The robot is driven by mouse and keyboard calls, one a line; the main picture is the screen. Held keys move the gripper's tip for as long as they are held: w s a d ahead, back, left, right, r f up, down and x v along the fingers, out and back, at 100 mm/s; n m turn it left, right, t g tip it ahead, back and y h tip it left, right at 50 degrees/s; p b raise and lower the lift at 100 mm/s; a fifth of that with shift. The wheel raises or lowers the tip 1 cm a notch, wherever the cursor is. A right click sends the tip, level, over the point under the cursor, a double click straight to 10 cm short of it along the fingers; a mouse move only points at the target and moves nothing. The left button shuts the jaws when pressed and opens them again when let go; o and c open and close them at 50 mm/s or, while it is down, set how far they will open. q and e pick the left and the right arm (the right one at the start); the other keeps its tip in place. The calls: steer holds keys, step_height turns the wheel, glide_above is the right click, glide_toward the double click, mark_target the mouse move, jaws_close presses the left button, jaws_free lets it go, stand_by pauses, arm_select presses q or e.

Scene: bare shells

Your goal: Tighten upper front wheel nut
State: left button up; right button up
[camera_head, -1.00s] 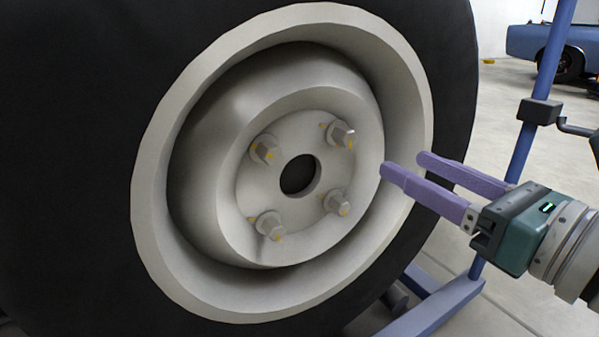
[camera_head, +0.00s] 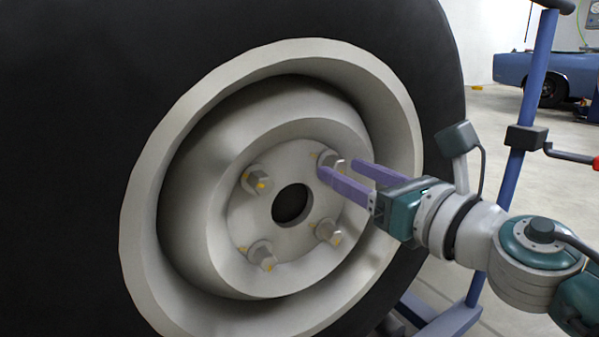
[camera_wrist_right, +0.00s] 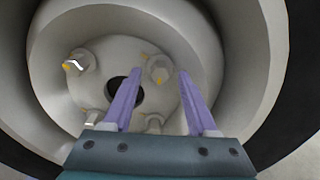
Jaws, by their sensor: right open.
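The wheel (camera_head: 200,225) has a pale grey rim with several hex nuts around a dark centre hole (camera_head: 292,204). The upper right nut (camera_head: 334,161) has yellow marks and is partly hidden behind my right gripper's fingers. My right gripper (camera_head: 338,169) is open, its two purple fingers pointing into the rim. In the right wrist view the fingers (camera_wrist_right: 157,72) stand apart, and a nut (camera_wrist_right: 158,69) shows in the gap beyond their tips. I see no contact with it. Another upper nut (camera_head: 257,180) sits to the left. My left gripper is out of view.
The deep rim wall (camera_head: 402,130) surrounds the fingers on the right. A black tire (camera_head: 60,120) fills the left. A blue stand (camera_head: 533,90) with a red-handled crank (camera_head: 580,157) stands right of the wheel. A blue car (camera_head: 565,75) is far behind.

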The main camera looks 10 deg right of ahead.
jaws_close()
stand_by(0.3)
